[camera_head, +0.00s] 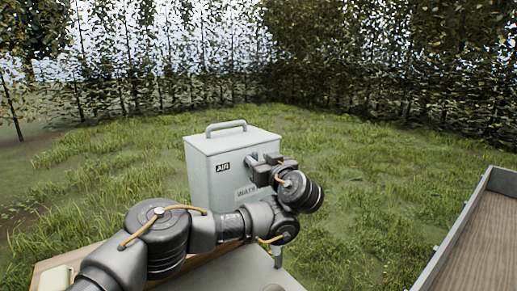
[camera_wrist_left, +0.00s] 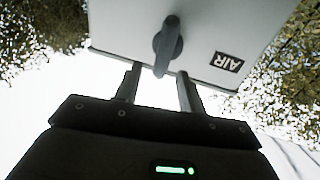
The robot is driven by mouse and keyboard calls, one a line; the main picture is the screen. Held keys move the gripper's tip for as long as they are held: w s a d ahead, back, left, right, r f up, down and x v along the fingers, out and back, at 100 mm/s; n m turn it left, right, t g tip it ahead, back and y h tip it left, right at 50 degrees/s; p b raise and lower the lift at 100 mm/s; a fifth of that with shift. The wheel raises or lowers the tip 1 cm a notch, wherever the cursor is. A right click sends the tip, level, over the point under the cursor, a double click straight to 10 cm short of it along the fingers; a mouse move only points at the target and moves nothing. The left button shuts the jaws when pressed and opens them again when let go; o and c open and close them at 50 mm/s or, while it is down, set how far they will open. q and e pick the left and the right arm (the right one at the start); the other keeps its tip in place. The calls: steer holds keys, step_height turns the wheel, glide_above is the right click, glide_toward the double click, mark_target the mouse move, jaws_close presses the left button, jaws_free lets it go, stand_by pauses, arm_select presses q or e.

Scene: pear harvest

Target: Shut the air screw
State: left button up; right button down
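A pale grey metal box (camera_head: 205,178) with a carry handle on its lid stands in front of me. Its front has a black "AIR" label (camera_head: 222,167), upside down in the left wrist view (camera_wrist_left: 227,62). The air screw (camera_wrist_left: 168,45), a dark grey lever-like knob, sits on the box face beside that label. My left gripper (camera_wrist_left: 159,72) is open, its two fingers pointing at the face. The knob's lower end shows between the fingertips, with gaps on both sides. In the head view my left gripper (camera_head: 264,162) largely hides the knob. My right gripper is out of view.
A partly covered "WATER" label (camera_head: 246,192) is lower on the box. A wooden surface (camera_head: 50,268) lies at the lower left. A grey-rimmed wooden bed (camera_head: 485,235) is at the right. Grass and trees lie behind.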

arm_select(q)
steer(key=shift+w+a, duration=0.3)
steer(key=shift+w, duration=0.25)
steer(key=shift+c, duration=0.4)
